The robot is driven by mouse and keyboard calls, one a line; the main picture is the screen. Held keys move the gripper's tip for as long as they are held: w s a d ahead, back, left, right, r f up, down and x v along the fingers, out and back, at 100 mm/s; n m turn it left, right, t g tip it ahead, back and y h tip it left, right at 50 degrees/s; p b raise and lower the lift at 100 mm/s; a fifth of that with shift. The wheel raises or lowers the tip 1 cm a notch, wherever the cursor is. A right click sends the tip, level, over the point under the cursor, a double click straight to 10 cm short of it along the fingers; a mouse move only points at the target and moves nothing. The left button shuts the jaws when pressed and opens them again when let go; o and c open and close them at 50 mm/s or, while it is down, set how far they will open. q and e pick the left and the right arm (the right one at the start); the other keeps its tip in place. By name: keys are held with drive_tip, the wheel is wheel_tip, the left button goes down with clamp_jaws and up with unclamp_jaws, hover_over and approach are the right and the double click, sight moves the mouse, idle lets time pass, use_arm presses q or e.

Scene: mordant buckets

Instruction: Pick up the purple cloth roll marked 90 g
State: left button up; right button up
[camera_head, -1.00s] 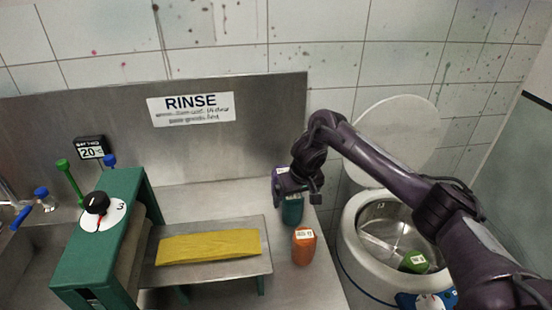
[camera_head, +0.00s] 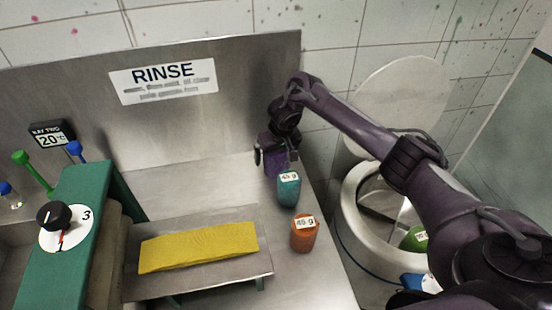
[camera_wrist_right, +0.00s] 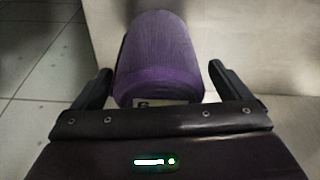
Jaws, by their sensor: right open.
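The purple cloth roll (camera_wrist_right: 158,50) stands between the two spread fingers of my right gripper (camera_wrist_right: 158,88) in the right wrist view. A pale label shows at its near lower edge, mostly hidden, so its marking cannot be read. In the head view the roll (camera_head: 276,165) is at the back right of the steel counter, partly covered by my right gripper (camera_head: 274,151). The gripper is open, with a gap visible beside the roll in the wrist view. My left gripper is not in view.
A teal roll (camera_head: 288,191) stands just in front of the purple one, and an orange roll (camera_head: 303,236) nearer. A yellow cloth (camera_head: 198,247) lies on a raised tray (camera_head: 190,284). A round white tub (camera_head: 352,222) holding a green roll (camera_head: 415,239) is at right.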

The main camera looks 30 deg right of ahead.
drive_tip(key=shift+x, duration=1)
drive_tip(key=shift+c, duration=0.3)
drive_tip(key=shift+w+d, duration=0.1)
drive_tip(key=c, duration=1.2)
drive_tip(key=shift+r, duration=0.1)
